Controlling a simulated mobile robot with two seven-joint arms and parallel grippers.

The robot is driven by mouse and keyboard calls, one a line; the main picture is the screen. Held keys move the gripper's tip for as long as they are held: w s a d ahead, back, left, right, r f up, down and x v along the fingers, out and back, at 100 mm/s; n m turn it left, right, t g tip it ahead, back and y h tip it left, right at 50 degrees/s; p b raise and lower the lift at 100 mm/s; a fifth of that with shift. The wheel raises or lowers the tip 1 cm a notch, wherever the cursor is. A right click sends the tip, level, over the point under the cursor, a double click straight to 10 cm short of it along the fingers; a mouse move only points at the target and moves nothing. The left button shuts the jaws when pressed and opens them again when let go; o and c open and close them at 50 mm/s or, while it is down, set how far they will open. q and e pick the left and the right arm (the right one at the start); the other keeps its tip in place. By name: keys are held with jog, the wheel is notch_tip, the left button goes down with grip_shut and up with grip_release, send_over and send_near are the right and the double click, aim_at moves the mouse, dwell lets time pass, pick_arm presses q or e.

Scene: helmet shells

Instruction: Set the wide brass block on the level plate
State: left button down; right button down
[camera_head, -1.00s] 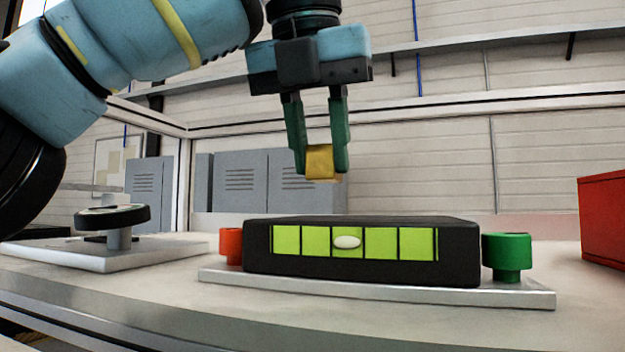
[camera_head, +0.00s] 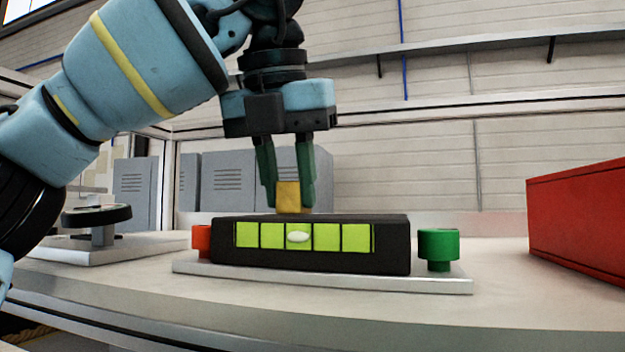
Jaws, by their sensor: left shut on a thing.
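The wide brass block (camera_head: 289,197) is a yellow piece held between the green fingers of my left gripper (camera_head: 288,200). The gripper points down and is shut on the block. The block's lower edge is right at the top rear of a black level (camera_head: 390,247) with a lime-green window and a pale bubble near its middle. I cannot tell whether the block touches the level. The level sits on a light grey plate (camera_head: 440,284). My right gripper is not in view.
A red knob (camera_head: 201,240) stands at the plate's left end and a green knob (camera_head: 438,248) at its right. A red box (camera_head: 580,222) stands at the right. A pale base with a dark round wheel (camera_head: 97,215) is at the left. Grey lockers stand behind.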

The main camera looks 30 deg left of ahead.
pick_arm(q)
jog(key=shift+s+a, duration=0.25)
jog(key=shift+s, duration=0.05)
jog(key=c, duration=1.6)
grip_release()
jog(key=shift+w+f, duration=0.1)
jog(key=o, duration=0.5)
